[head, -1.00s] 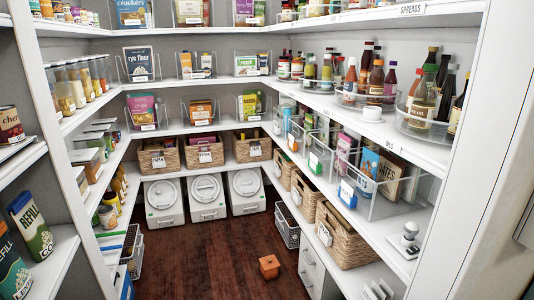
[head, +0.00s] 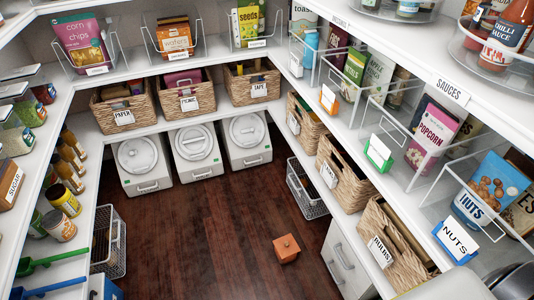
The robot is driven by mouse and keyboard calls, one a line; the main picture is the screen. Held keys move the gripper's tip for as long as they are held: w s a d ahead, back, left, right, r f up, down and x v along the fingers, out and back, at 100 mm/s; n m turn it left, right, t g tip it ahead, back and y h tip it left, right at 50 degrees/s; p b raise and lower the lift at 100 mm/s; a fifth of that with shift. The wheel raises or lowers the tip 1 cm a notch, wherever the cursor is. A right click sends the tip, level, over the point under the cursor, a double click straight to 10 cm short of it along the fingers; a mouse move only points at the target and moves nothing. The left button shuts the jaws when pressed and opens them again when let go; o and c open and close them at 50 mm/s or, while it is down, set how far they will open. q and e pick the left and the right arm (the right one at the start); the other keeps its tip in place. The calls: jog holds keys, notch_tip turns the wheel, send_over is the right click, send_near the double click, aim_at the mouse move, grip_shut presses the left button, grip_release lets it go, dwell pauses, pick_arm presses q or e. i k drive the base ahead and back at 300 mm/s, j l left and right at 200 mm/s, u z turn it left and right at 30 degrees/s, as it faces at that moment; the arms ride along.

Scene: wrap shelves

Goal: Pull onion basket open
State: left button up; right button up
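No label reading onion can be made out. A wire basket (head: 307,190) sits low under the right shelves, near the back corner. Another wire basket (head: 108,243) sits low under the left shelves. I cannot tell from the view which one is the onion basket, or what they hold. Neither of my grippers shows in the head view. A pale rounded shape and a dark shape at the bottom right corner are cut off and unclear.
An orange-brown box (head: 286,248) lies on the dark wood floor (head: 200,245), which is otherwise clear in the middle. White lidded bins (head: 194,152) line the back. Woven baskets (head: 342,173) stand on the lower right shelf, with a white drawer unit (head: 346,262) below.

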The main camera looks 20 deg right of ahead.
aim_at(291, 185)
jog(key=i+u, duration=0.15)
jog(key=i, duration=1.3)
